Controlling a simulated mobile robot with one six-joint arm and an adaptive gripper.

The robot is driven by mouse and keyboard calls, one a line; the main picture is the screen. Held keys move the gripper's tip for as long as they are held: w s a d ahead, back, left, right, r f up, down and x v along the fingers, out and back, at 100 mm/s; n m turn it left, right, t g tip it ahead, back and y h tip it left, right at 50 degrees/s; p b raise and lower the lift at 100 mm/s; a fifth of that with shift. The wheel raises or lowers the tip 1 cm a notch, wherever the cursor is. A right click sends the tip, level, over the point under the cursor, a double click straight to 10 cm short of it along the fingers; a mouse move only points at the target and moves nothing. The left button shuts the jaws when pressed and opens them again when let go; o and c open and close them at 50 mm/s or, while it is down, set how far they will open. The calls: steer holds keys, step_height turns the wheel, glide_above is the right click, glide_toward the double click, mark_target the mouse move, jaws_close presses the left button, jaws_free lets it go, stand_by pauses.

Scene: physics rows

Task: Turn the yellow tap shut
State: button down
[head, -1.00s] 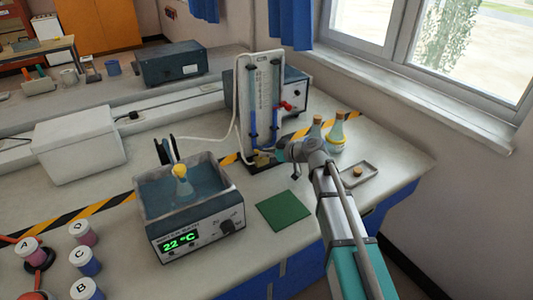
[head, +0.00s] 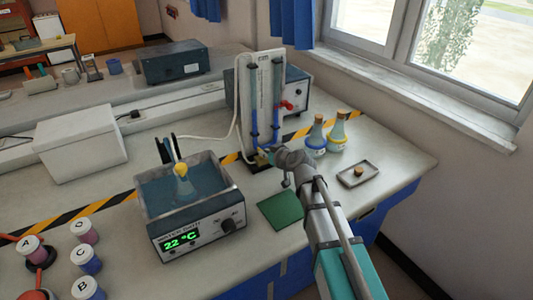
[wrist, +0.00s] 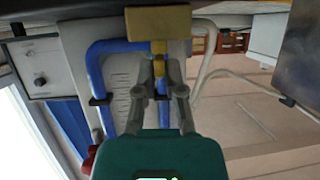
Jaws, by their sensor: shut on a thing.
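The yellow tap (head: 262,158) is low on the front of the upright white panel with blue tubes. In the wrist view its yellow handle (wrist: 159,62) lies between my fingertips, below a wider yellow block (wrist: 158,22). My gripper (wrist: 160,72) is shut on the handle, with a grey finger on each side. In the head view my gripper (head: 272,154) reaches the foot of the panel from the right and partly hides the tap. How far the tap is turned cannot be told.
A red tap (head: 287,105) is higher on the panel (head: 264,95). Two stoppered flasks (head: 316,137) stand close to the right of my wrist, near a small tray (head: 365,174). A water bath (head: 190,205) is at left. A green mat (head: 281,210) lies in front.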

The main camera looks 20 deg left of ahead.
steer(key=shift+s+a+m+t+h, duration=0.1)
steer(key=shift+s+m+t+h, duration=0.05)
steer(key=shift+m+t+h, duration=0.4)
steer(key=c, duration=0.7)
jaws_free()
steer(key=shift+c, duration=0.2)
steer(key=shift+w+n+g+y, duration=0.2)
steer(key=shift+n+g+y, duration=0.25)
